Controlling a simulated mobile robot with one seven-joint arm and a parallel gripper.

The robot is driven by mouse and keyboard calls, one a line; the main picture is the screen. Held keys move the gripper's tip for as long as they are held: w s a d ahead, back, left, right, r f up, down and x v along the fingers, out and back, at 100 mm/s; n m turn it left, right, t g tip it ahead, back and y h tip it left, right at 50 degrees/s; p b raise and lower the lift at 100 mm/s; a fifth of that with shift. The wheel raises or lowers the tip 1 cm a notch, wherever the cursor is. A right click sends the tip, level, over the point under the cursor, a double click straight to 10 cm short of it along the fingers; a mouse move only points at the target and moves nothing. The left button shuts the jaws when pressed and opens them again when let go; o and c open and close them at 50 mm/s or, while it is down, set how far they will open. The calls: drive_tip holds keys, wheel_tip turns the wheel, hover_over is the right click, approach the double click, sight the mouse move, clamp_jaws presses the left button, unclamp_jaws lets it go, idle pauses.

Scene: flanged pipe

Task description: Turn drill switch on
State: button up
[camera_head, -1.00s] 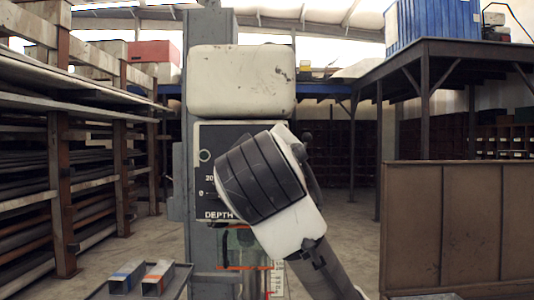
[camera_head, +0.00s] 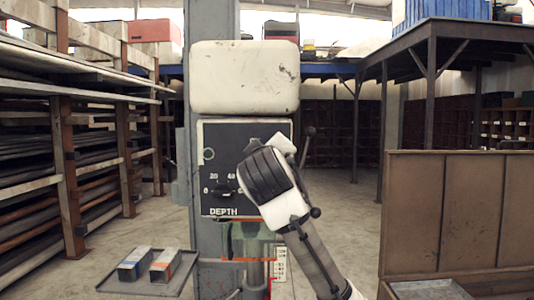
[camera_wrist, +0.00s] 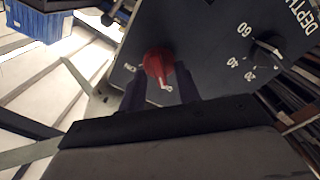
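The drill's dark control panel (camera_head: 220,150) faces me below a white head cover (camera_head: 244,77). The red switch knob (camera_wrist: 158,62) shows in the wrist view, with an ON mark to its left and its white pointer toward a small mark below it. My gripper (camera_wrist: 160,78) is open, its two dark fingers either side of the knob's lower part in the picture. I cannot tell whether they touch it. In the head view my white and black wrist covers the panel's right side, hiding the red knob and my fingertips.
A black depth dial (camera_head: 222,189) sits on the panel's lower left, and right of the knob in the wrist view. A low tray (camera_head: 150,285) with two small blocks stands at left. Racks (camera_head: 70,150) line the left; a brown cabinet (camera_head: 455,210) stands at right.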

clamp_jaws()
drive_tip(key=shift+m, duration=0.4)
drive_tip(key=shift+d+m+b, duration=0.2)
drive_tip(key=shift+m+b, duration=0.6)
drive_tip(key=shift+m, duration=3.45)
drive_tip(key=shift+d+m+b, duration=0.15)
drive_tip(key=shift+m+b, duration=0.6)
drive_tip(key=shift+m, duration=3.5)
